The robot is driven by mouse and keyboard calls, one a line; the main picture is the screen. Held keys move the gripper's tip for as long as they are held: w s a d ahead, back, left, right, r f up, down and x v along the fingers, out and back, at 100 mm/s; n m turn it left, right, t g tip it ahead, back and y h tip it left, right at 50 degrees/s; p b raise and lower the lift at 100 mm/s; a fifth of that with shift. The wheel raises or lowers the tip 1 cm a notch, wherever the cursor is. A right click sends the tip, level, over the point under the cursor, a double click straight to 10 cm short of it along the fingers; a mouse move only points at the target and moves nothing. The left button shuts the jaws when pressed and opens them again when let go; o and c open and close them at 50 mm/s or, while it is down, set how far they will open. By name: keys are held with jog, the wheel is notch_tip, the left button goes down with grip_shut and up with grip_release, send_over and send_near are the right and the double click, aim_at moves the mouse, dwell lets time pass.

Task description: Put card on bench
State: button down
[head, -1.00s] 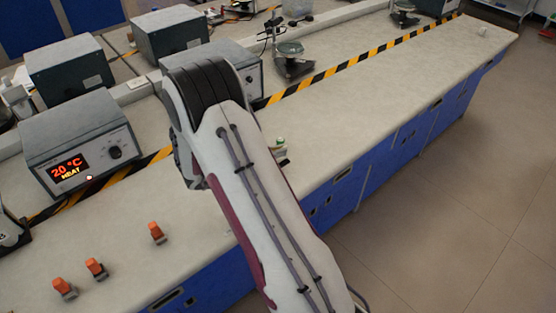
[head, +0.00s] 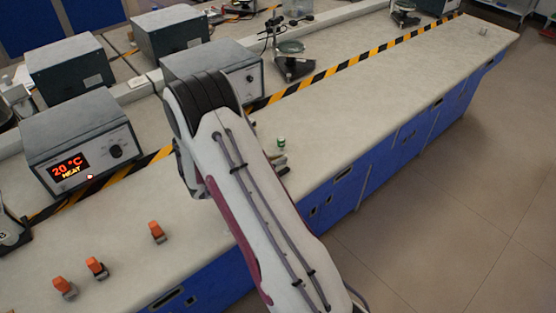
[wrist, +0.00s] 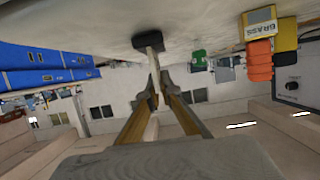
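I cannot make out the card for certain in either view. The bench (head: 385,110) is a long pale worktop with blue drawers below. In the head view my arm hides my gripper, apart from small grey parts at its right edge. In the wrist view my gripper (wrist: 160,84) shows two long fingers that converge toward their tips. A thin pale piece with a dark grey end (wrist: 149,41) lies at or just beyond the tips, its dark end by the bench surface. I cannot tell whether the fingers hold it.
A small green-and-white jar (head: 281,143) stands just right of my arm. Several orange-topped pieces (head: 157,231) stand at the front left. A heater box (head: 80,140) reads 20 °C HEAT. Striped tape (head: 350,70) runs along the bench. The bench's right part is mostly clear.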

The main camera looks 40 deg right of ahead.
jog(key=shift+f, duration=0.15)
jog(key=c, duration=2.3)
grip_release()
jog(key=shift+a+r, duration=0.15)
jog(key=shift+r, duration=0.1)
jog(key=v, duration=1.1)
jog(key=shift+a, duration=0.35)
jog(key=shift+r, duration=0.1)
